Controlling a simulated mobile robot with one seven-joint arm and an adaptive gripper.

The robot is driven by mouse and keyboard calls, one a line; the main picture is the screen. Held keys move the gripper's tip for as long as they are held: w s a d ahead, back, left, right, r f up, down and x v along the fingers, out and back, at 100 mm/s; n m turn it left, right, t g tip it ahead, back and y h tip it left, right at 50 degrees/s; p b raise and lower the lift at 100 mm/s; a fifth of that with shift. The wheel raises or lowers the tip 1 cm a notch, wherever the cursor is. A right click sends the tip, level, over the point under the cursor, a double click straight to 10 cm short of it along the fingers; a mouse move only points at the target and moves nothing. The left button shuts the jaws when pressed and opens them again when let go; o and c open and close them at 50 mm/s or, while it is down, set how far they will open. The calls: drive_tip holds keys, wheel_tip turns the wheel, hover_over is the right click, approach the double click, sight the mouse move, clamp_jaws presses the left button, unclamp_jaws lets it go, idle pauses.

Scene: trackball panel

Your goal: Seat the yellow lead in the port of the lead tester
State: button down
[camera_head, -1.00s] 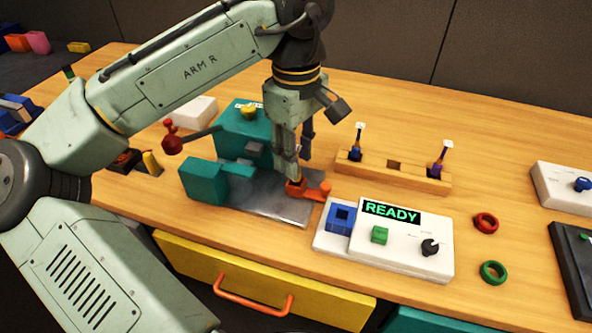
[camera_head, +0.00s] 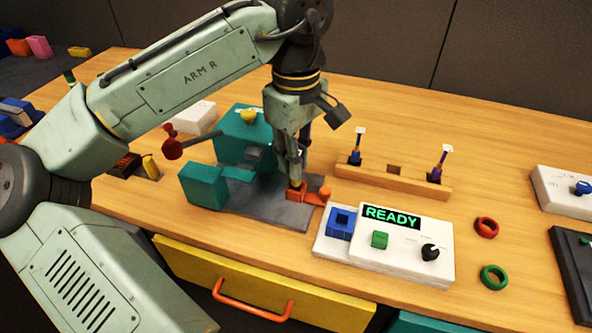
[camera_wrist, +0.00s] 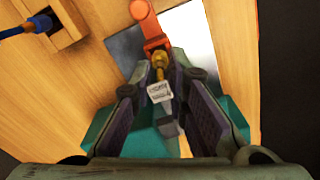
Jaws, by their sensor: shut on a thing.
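The yellow lead (camera_wrist: 159,66), with a white tag (camera_wrist: 160,92) on its end, is between my fingertips in the wrist view. My gripper (camera_head: 297,182) is shut on it, low over the grey metal plate of the teal fixture. The lead's lower end is at or close to the orange clamp (camera_head: 309,197), which also shows in the wrist view (camera_wrist: 153,28); I cannot tell whether it sits in it. The lead tester (camera_head: 405,250), a white box with a READY display and a blue square port (camera_head: 341,222), stands right of the gripper.
A wooden rack (camera_head: 393,180) behind the tester holds two tagged leads, with an empty slot between them. Red (camera_head: 486,227) and green (camera_head: 493,276) rings lie right of the tester. The wood behind the rack is clear.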

drive_tip(key=shift+r, duration=0.55)
wheel_tip(320, 180, up, 2)
drive_tip(key=s+a+r+b, duration=0.2)
drive_tip(key=s+a, duration=0.9)
drive_tip(key=shift+s+a, duration=0.15)
drive_tip(key=shift+a, duration=0.05)
drive_tip(key=shift+s, duration=0.1)
